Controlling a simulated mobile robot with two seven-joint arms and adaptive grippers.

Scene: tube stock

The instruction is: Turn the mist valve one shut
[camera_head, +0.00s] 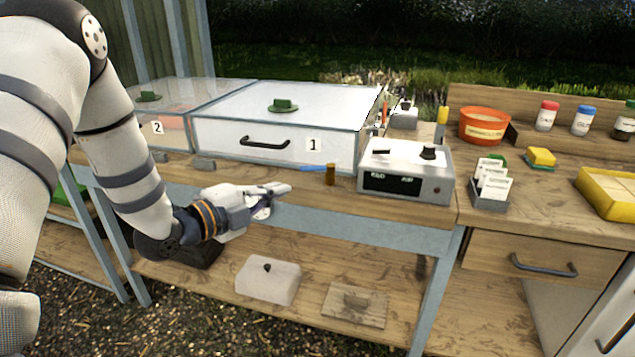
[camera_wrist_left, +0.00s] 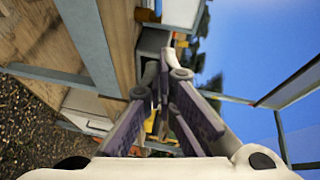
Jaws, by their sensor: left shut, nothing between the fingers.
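A small brass valve body (camera_head: 331,175) with a blue lever (camera_head: 313,168) stands at the bench's front edge, below propagator box 1. The lever points left from the brass body, along the front edge. I take this for mist valve one; no label shows on it. My left gripper (camera_head: 284,189) is in front of the bench edge, left of and a little below the lever, with a gap between them. Its fingers are shut and empty, pointing right. In the left wrist view the fingers (camera_wrist_left: 168,80) show close up. My right gripper is out of view.
Clear-lidded box 1 (camera_head: 259,139) and box 2 (camera_head: 160,121) stand behind. A white control box (camera_head: 405,185) with a black knob is just right of the valve. A label holder (camera_head: 490,190) is farther right. The lower shelf holds a whitish lidded box (camera_head: 267,284).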

